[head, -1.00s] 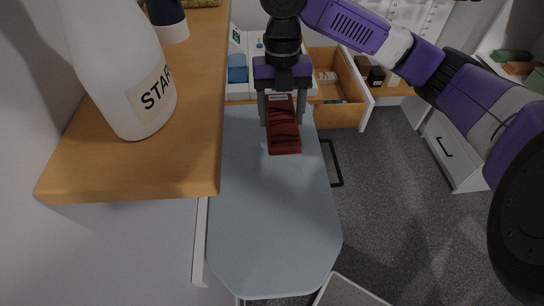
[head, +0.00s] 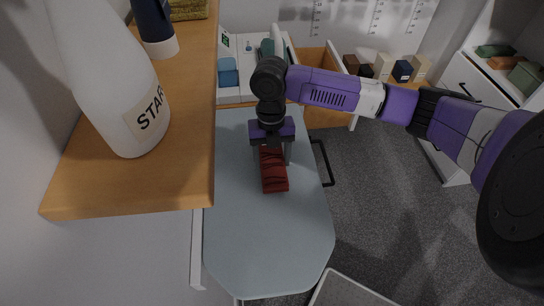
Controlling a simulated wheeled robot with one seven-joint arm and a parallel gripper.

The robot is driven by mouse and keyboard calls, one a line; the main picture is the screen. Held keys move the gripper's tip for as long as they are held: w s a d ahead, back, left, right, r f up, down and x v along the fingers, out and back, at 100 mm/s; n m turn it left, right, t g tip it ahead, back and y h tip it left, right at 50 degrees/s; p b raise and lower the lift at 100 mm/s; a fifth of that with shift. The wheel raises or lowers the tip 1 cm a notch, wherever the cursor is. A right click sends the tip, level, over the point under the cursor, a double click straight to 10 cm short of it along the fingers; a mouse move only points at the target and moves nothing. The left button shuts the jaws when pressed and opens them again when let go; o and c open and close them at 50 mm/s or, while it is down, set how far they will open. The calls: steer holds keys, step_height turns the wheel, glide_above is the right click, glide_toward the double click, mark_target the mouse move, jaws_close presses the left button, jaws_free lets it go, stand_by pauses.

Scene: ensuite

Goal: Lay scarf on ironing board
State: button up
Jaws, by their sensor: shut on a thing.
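The dark red folded scarf (head: 273,171) is between the fingers of my gripper (head: 272,158), which is shut on it. In the head view the scarf is over the grey-blue ironing board (head: 262,232), toward its far half. I cannot tell whether the scarf touches the board or hangs just above it. My gripper points down and hides the scarf's far end.
A wooden shelf (head: 190,130) with a white bottle marked STAR (head: 115,95) and a dark blue bottle (head: 152,22) overhangs the left. An open wooden drawer (head: 322,112) is behind the board. The board's near half is clear.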

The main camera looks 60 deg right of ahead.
mark_target(272, 156)
steer(key=shift+f, duration=0.1)
steer(key=shift+f, duration=0.15)
steer(key=o, duration=1.4)
steer(key=shift+o, duration=0.2)
step_height(272, 156, up, 12)
steer(key=d+b, duration=0.1)
steer(key=b, duration=0.1)
steer(key=shift+w, duration=0.45)
steer(key=shift+s+d, duration=0.1)
